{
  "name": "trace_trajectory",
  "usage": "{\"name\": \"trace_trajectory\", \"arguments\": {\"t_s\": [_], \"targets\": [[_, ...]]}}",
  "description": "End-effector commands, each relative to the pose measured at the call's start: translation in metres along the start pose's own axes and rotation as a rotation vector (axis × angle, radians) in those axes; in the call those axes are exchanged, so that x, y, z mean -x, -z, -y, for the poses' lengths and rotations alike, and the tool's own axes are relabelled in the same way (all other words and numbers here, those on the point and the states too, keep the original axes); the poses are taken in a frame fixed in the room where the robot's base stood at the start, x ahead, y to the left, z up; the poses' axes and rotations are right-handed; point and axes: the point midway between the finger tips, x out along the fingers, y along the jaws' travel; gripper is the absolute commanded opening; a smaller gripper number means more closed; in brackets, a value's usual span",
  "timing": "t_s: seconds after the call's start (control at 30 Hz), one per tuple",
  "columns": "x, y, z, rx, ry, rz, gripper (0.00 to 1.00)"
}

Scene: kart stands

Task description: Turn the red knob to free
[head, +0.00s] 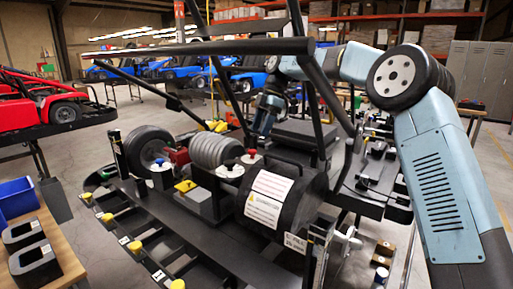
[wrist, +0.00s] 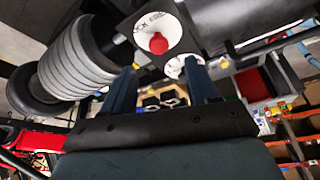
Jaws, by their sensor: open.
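The red knob (head: 251,155) sits on a white round plate on the kart, behind the dark drum with white labels. It also shows in the wrist view (wrist: 158,43), on a white dial with partly readable black lettering. My gripper (wrist: 161,80) is open, its two blue-grey fingers apart with nothing between them. In the wrist view the knob lies beyond the fingertips, near the middle of the gap, and I see no contact. In the head view my gripper is partly hidden behind the black frame bars. The knob's exact setting cannot be read.
Black frame bars (head: 240,47) cross near my arm. A ribbed grey cylinder (head: 217,151) stands left of the knob, with a blue knob (head: 158,162) and a yellow one (head: 185,186) nearby. A table with a blue bin (head: 17,197) is at left.

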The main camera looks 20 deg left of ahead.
Motion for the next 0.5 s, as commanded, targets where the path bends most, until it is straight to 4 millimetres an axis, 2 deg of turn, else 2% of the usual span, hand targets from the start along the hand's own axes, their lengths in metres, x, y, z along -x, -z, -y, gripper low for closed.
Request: {"name": "trace_trajectory", "arguments": {"t_s": [0.17,0.5], "targets": [[-0.015,-0.001,-0.001,0.005,0.003,-0.003,0.59],[-0.061,-0.002,0.000,0.003,0.002,-0.002,0.59]]}}
